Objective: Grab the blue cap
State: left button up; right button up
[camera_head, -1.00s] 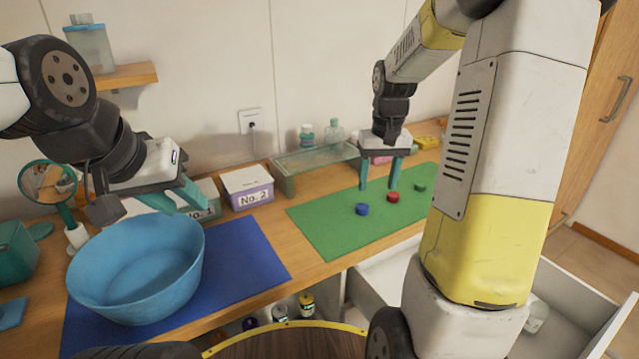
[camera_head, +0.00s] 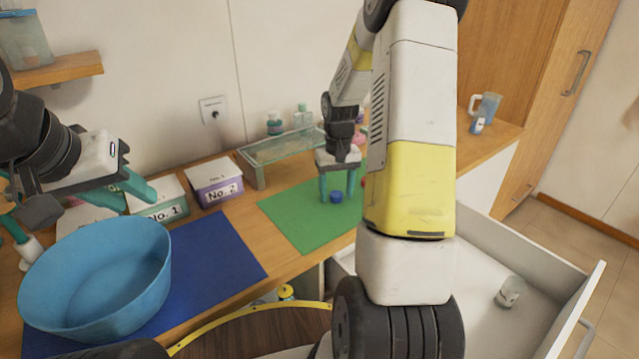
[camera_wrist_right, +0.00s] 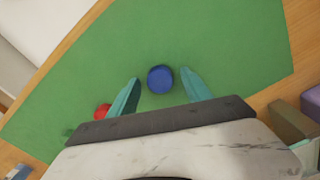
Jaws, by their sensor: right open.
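The blue cap (camera_head: 336,197) lies on the green mat (camera_head: 300,222). In the right wrist view the blue cap (camera_wrist_right: 161,79) sits near the fingertips, in line with the gap between them. My right gripper (camera_head: 338,190) points down at the mat with its teal fingers apart. It is open and empty (camera_wrist_right: 160,84). A red cap (camera_wrist_right: 103,111) lies beside one finger in the wrist view; in the head view it is mostly hidden behind my right arm. My left gripper (camera_head: 140,192) is above and behind the blue bowl, with its fingers apart and nothing visible between them.
A blue bowl (camera_head: 60,290) stands on a blue mat (camera_head: 215,255) at the left. Boxes No. 1 (camera_head: 160,200) and No. 2 (camera_head: 215,180) and a glass stand (camera_head: 275,155) line the back. An open white drawer (camera_head: 480,290) holds a small jar (camera_head: 510,291).

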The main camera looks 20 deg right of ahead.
grip_shut()
jog(key=shift+r, duration=0.15)
